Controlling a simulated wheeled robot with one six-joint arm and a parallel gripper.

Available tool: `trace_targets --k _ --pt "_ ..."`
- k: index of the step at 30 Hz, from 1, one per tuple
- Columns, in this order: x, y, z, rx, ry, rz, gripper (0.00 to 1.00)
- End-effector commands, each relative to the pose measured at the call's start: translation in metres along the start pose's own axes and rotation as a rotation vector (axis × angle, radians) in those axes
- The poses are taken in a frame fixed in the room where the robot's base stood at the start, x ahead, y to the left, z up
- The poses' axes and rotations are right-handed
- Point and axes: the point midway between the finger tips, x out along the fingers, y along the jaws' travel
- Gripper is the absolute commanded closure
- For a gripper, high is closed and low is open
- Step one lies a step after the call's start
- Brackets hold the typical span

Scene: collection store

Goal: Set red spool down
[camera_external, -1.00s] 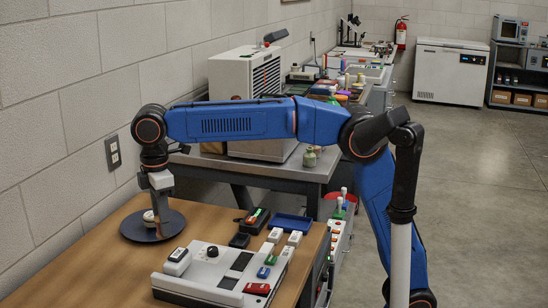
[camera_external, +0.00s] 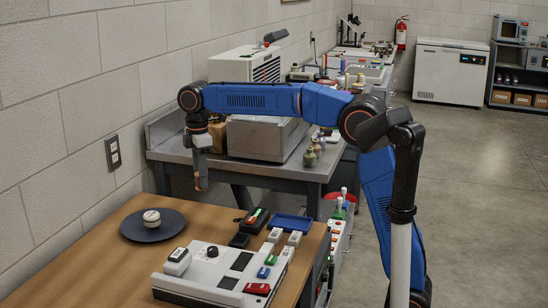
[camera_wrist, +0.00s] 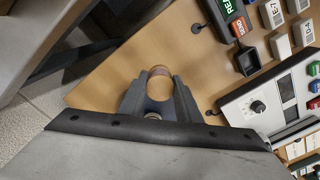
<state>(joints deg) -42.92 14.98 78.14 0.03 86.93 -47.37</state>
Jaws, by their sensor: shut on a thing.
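My gripper (camera_external: 201,172) hangs pointing down beyond the far edge of the wooden table, beside the grey metal bench. In the wrist view my gripper (camera_wrist: 160,88) is shut on a small round reddish-brown thing, which looks like the red spool (camera_wrist: 160,71). The fingers hide part of its sides. At the gripper's tip in the external view it is small and brownish. A dark round plate (camera_external: 134,230) lies at the left of the wooden table (camera_external: 105,262). A white round spool-like thing (camera_external: 152,218) stands on it, apart from my gripper.
A white console (camera_external: 205,275) with buttons fills the table's front right. Behind it are a handheld device (camera_external: 252,219), a blue tray (camera_external: 291,224) and small labelled blocks. The metal bench (camera_external: 285,168) holds a large box and small bottles. Wood between plate and console is clear.

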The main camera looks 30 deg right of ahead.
Motion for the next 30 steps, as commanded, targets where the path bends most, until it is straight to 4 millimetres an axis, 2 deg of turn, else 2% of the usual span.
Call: trace_targets --k 5,13,22,30 --pt "0.007 0.009 0.012 0.005 0.0 -0.001 0.91" --pt "0.05 0.009 0.012 0.004 -0.001 -0.002 0.91" --pt "0.072 0.009 0.012 0.004 0.0 0.0 0.91" --pt "0.101 0.009 0.012 0.004 0.0 0.0 0.91"
